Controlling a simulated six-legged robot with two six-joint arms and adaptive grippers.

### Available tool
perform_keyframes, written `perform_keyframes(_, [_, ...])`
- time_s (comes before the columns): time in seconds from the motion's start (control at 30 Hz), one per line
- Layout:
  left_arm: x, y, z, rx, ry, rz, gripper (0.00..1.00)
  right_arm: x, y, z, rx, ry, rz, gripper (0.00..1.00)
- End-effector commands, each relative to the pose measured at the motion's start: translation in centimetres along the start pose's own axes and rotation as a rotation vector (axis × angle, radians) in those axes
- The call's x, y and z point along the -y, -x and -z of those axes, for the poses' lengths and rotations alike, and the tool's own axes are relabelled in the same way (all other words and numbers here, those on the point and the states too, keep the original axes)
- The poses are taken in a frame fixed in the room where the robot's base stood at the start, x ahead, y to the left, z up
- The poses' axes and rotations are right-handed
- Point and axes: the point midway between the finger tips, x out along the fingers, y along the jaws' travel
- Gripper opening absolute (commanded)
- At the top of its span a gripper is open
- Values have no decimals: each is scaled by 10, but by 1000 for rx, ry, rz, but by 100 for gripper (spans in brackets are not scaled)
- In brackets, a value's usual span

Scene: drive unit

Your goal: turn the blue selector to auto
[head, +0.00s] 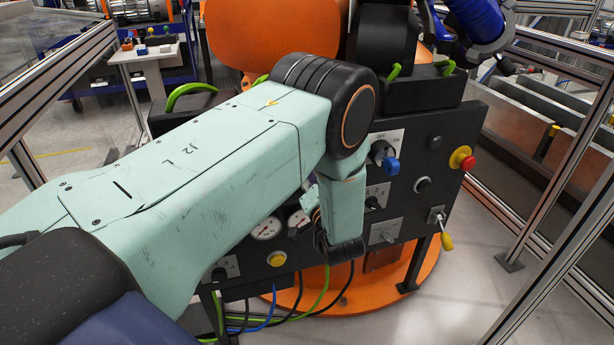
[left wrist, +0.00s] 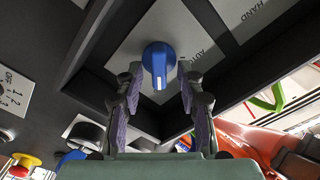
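In the left wrist view the blue selector (left wrist: 158,58) sits on a grey plate (left wrist: 135,42), its grip bar pointing down the picture. The word AUTO is printed right of the selector, and HAND is farther to the upper right, past a dark edge. In the head view my left arm hides this selector and the gripper's fingers. My right gripper is in neither view.
The dark control panel (head: 408,215) also carries an OFF/ON switch with a blue handle (head: 391,165), a red emergency button (head: 467,162), a yellow-tipped lever (head: 446,240), gauges (head: 266,228) and a yellow button (head: 277,258). Dark walls (left wrist: 95,45) flank the selector plate closely.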

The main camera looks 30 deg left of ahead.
Motion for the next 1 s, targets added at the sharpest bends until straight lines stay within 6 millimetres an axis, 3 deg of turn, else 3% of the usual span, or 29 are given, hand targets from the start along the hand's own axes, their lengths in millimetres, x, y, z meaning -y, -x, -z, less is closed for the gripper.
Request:
perform_keyframes(0.17, [0,0,0,1,0,0,37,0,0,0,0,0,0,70])
perform_keyframes(0.6, [0,0,0,0,1,0,0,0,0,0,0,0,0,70])
perform_keyframes(1.0, [1,0,0,3,19,2,0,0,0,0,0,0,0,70])
